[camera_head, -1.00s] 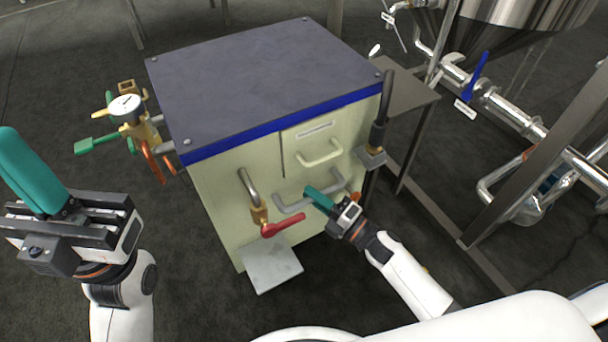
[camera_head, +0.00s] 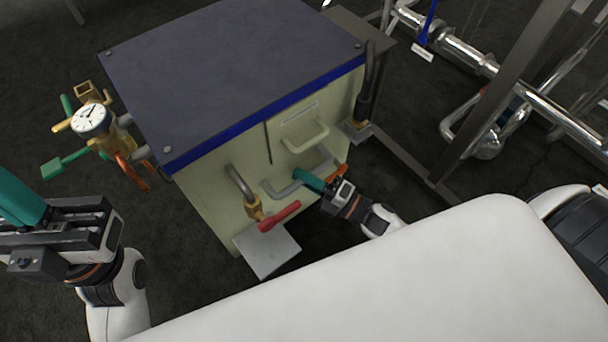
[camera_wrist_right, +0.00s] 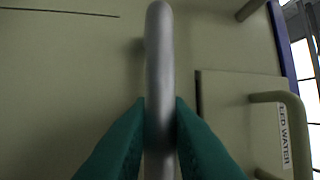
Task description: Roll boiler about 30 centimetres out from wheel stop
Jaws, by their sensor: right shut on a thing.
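The boiler (camera_head: 205,190) is a cream box with a dark flat top and a blue edge band. It stands in the middle of the head view. My right gripper (camera_head: 300,177) is shut on the grey bar handle (camera_head: 272,188) low on its front. In the right wrist view the handle (camera_wrist_right: 158,70) runs upright between the teal fingers. My left gripper (camera_head: 20,205) is at the left edge, away from the boiler and partly cut off; whether its fingers are apart is unclear. I cannot make out a wheel stop.
A gauge (camera_head: 92,120) with green and orange levers sticks out at the boiler's left. A red-handled tap (camera_head: 280,216) hangs over a pale plate (camera_head: 268,250) at the front. A steel frame (camera_head: 400,168) and pipes stand close on the right. Floor at the left is open.

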